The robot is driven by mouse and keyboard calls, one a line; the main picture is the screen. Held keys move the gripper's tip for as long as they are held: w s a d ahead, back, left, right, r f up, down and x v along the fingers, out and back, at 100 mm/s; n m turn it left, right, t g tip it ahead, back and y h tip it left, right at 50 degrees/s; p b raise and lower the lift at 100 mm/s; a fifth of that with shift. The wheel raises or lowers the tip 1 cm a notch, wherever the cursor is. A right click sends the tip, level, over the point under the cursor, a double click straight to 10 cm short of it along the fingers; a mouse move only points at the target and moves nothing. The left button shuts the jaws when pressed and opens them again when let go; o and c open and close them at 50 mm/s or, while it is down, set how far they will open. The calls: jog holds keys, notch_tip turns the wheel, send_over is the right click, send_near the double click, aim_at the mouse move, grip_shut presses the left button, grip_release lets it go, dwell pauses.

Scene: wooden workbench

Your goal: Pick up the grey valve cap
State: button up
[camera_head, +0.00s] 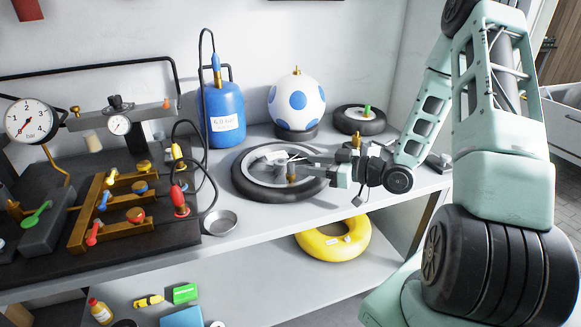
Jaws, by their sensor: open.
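I cannot pick out the grey valve cap for certain in the head view; it is too small or hidden by my gripper and the wheel parts. A black-tyred wheel (250,187) with a pale grey hub lies flat on the bench. A small brown, brass-like stem (292,177) stands at the wheel's right part. My gripper (308,168) reaches in from the right, low over the wheel, with its fingers pointing left near this stem. The jaws are open. I cannot tell whether they touch the stem or have anything between them.
A shallow metal dish (219,222) sits at the bench's front edge. A blue tank (224,114), a blue-spotted white ball (297,103) and a small wheel (359,121) stand behind. A brass valve manifold (110,215) fills the left. A yellow ring (333,240) lies on the lower shelf.

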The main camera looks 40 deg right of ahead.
aim_at(293, 164)
jog(key=shift+p+x, duration=0.5)
jog(key=shift+x, duration=2.85)
jog(key=shift+s+f, duration=0.1)
jog(key=shift+f, duration=0.1)
grip_shut()
